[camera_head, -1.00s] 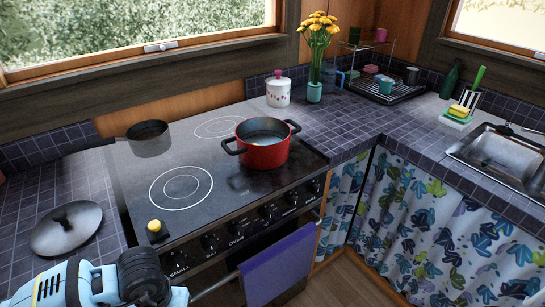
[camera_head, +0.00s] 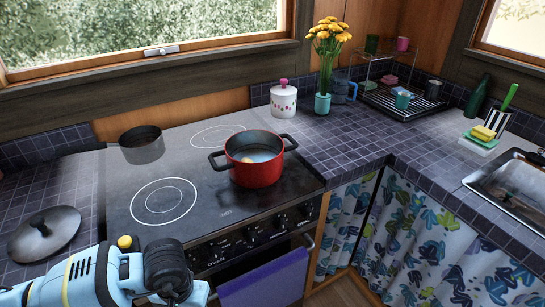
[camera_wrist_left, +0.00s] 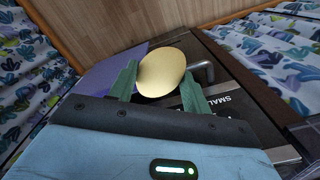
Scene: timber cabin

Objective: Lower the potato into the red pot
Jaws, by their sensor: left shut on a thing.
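The potato (camera_wrist_left: 161,74) is pale yellow and smooth, held between the two green fingers of my left gripper (camera_wrist_left: 158,88) in the left wrist view. There it hangs over the floor in front of the oven. In the head view my left arm comes in at the bottom left; its fingertips and the potato are hidden or out of frame. The red pot (camera_head: 264,174) stands uncovered on the right of the stove, up and to the right of my arm. A small pale thing (camera_head: 248,161) shows inside it. My right gripper is not in view.
The stove (camera_head: 210,205) also carries a dark saucepan (camera_head: 142,150) at the back left and a small yellow thing (camera_head: 124,242) at the front left. A lid (camera_head: 42,234) lies on the left counter. A purple towel (camera_head: 265,279) hangs on the oven front.

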